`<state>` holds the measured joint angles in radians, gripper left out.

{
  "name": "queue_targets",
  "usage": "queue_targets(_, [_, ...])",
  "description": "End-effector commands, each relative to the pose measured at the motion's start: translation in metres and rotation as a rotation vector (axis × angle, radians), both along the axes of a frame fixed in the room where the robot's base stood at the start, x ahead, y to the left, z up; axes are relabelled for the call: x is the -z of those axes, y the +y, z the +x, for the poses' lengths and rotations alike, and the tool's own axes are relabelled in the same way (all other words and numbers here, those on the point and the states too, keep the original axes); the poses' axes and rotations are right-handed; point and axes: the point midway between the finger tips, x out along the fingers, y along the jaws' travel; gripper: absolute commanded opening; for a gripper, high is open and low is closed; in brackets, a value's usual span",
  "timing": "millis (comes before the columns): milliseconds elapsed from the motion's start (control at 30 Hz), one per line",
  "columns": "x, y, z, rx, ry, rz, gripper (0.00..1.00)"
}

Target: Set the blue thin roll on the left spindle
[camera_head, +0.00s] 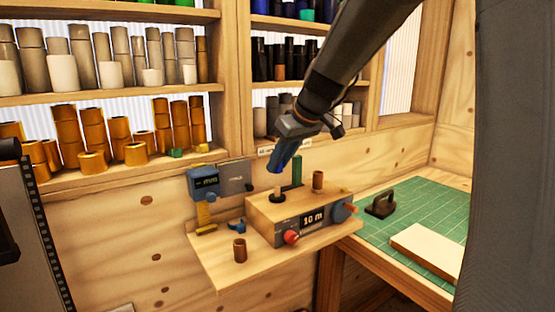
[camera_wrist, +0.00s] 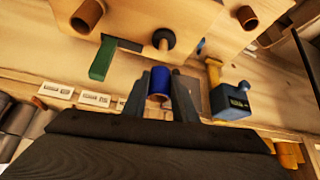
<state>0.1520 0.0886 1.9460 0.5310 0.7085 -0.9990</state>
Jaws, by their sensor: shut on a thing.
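My gripper (camera_head: 282,152) is shut on the blue thin roll (camera_head: 278,166), which hangs tilted from the jaws. In the wrist view the blue roll (camera_wrist: 159,78) sits between the two fingers of my gripper (camera_wrist: 160,90), with its open end showing. The left spindle (camera_head: 278,190) is a wooden peg on a black round base on top of the wooden machine box (camera_head: 290,236). It also shows in the wrist view (camera_wrist: 163,42). The roll is above the spindle in the head view and looks apart from it. A brown roll (camera_head: 318,180) stands at the right spindle position, hiding any peg there.
A green post (camera_head: 297,170) stands behind the spindles. A blue gauge (camera_head: 203,182) is left of the box. A loose brown core (camera_head: 240,250) stands on the ledge in front. A green mat (camera_head: 425,205) lies at right. Shelves of rolls (camera_head: 110,100) line the back.

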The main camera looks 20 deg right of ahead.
Motion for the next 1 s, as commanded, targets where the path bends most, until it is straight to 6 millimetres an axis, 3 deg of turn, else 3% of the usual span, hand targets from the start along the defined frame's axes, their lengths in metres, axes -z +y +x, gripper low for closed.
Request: queue_targets(1000, [0.045,0.002,0.001,-0.003,0.000,0.001,0.04])
